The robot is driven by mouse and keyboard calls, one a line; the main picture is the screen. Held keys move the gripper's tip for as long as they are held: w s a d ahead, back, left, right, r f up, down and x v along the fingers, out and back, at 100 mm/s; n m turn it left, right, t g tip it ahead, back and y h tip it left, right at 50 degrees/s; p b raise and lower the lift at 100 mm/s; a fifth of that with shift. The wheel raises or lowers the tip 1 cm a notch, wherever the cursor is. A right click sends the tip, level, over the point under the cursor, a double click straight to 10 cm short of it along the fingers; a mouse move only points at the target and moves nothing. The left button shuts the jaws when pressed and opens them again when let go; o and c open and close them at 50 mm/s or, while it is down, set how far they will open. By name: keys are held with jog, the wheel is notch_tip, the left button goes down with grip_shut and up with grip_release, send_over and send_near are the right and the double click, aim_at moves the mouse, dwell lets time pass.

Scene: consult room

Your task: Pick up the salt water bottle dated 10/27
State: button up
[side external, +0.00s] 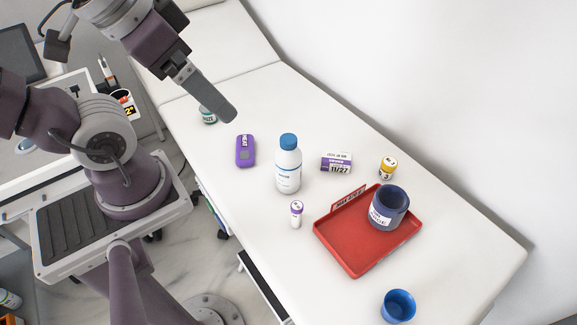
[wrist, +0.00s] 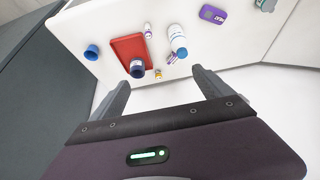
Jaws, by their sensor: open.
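A white bottle with a blue cap (side external: 288,168) stands upright near the middle of the white table; its label is too small to read a date. It also shows in the wrist view (wrist: 178,42). A white and purple box (side external: 336,162) marked 11/27 lies to its right. My gripper (side external: 222,108) is open and empty, above the table and up-left of the bottle in the side view. In the wrist view both fingers of my gripper (wrist: 160,82) are spread apart, with the bottle beyond them.
A purple device (side external: 245,150) lies left of the bottle, and a small vial (side external: 297,214) stands close in front. A yellow-capped vial (side external: 388,168) stands behind a red tray (side external: 350,258) holding a dark blue cup (side external: 389,207). A blue cup (side external: 398,306) and a green-labelled jar (side external: 208,115) stand farther off.

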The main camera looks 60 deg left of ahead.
jog(key=w+d+f+n+g+h, duration=0.2)
jog(key=d+f+n+g+h, duration=0.2)
jog(key=d+f+g+h, duration=0.15)
jog(key=n+t+h, duration=0.7)
jog(key=n+h, duration=0.1)
jog(key=n, duration=0.8)
send_over(288, 143)
jog(key=d, duration=0.4)
notch_tip(288, 143, down, 12)
jog(key=a+f+n+t, duration=0.1)
jog(key=f, duration=0.1)
jog(key=a+f+n+y, duration=0.1)
jog(key=f, duration=0.1)
jog(key=a+f+n+t+y, duration=0.1)
jog(key=a+f+n, duration=0.1)
jog(key=shift+s+f+t, duration=0.1)
jog(key=shift+t, duration=0.25)
jog(key=s+a+f+n+t+y, duration=0.1)
jog(key=s+a+f+n+y, duration=0.15)
jog(key=f, duration=0.35)
jog(key=s+a+f+n+t+y, duration=0.1)
jog(key=a+f+n+y, duration=0.15)
jog(key=f, duration=0.25)
jog(key=shift+n+h, duration=0.25)
jog(key=shift+n, duration=0.15)
jog(key=x, duration=0.6)
jog(key=shift+d+f, duration=0.35)
jog(key=shift+d, duration=0.05)
jog(key=c, duration=1.9)
grip_shut()
